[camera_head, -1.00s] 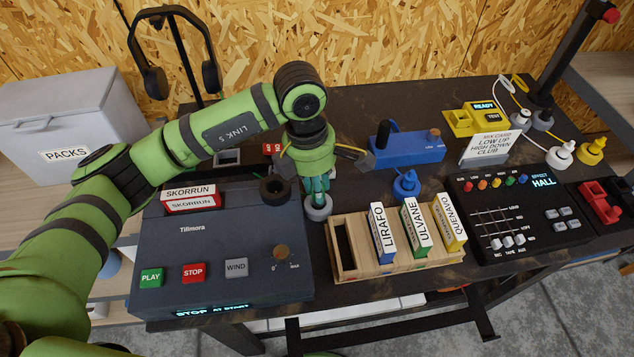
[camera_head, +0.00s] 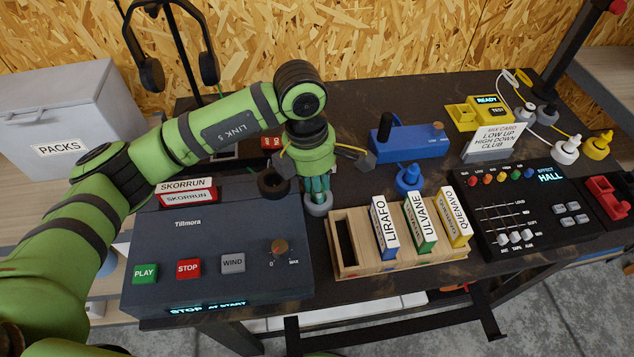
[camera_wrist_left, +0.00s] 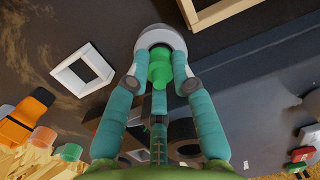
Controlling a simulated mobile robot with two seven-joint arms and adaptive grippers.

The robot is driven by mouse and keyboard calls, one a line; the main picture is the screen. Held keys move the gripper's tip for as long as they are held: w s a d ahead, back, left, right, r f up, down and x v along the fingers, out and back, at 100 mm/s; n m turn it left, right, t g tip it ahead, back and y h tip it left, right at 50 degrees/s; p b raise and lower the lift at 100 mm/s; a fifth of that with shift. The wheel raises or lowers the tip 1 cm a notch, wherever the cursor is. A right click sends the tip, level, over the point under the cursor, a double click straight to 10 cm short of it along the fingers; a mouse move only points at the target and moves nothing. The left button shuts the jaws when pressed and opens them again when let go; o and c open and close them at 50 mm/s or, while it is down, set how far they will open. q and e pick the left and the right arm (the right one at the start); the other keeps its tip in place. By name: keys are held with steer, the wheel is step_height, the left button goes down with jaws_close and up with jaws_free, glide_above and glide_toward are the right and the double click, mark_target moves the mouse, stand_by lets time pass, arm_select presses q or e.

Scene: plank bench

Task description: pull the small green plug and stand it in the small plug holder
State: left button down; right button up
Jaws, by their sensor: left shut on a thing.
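The same grey cup (camera_head: 319,208) stands on the bench right below the fingertips of my left gripper (camera_head: 318,192) in the head view. The fingers hide most of the plug there. I cannot tell how deep the plug sits in the cup. My right gripper is not in view.
A dark console (camera_head: 215,240) is close on the left, with a black ring (camera_head: 272,185) by its corner. A wooden rack (camera_head: 345,266) with several labelled boxes is to the right. A blue plug-like piece (camera_head: 408,180) and a blue device (camera_head: 412,141) stand beyond.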

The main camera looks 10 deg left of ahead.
arm_select(q)
steer(key=c, duration=1)
jaws_free()
steer(key=shift+w+r, duration=0.1)
steer(key=shift+r, duration=0.25)
steer(key=r, duration=0.7)
steer(key=a+r, duration=0.1)
steer(key=r, duration=0.3)
steer(key=shift+r, duration=0.1)
